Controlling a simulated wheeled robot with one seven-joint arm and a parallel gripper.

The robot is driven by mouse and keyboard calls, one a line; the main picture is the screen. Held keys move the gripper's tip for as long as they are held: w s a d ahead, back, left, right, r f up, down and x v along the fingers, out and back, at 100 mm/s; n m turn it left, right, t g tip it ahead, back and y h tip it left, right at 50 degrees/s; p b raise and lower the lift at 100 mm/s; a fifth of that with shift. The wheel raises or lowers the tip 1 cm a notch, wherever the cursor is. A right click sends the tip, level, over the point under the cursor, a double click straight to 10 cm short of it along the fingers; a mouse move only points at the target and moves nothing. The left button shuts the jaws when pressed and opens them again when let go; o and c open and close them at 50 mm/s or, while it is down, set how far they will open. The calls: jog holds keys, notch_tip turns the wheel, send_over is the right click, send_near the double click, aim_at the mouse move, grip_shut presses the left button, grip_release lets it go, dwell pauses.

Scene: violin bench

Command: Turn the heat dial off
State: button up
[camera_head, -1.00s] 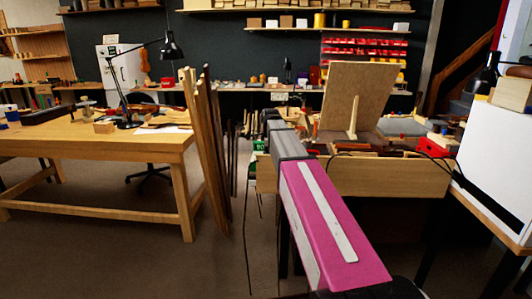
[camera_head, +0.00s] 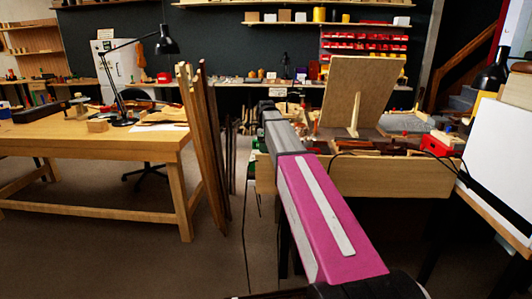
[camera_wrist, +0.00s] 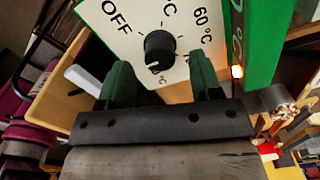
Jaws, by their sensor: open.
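The heat dial is a round black knob (camera_wrist: 160,48) on a cream panel (camera_wrist: 98,22) in the wrist view. OFF is printed at the panel's upper left and 60 °C at the right; other labels are partly cut off or hidden. The knob's white mark is at its lower edge, away from OFF. My gripper (camera_wrist: 162,75) is open, its two green fingers pointing at the panel, one on each side of the knob's lower part. I cannot tell whether they touch it. In the head view my arm hides the gripper and the dial.
In the head view, upright wooden strips (camera_head: 203,150) stand left of my arm. A wooden bench (camera_head: 390,175) with tools and a tilted board (camera_head: 345,90) is at right.

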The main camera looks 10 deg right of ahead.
jog(key=shift+f, duration=1.4)
jog(key=c, duration=0.9)
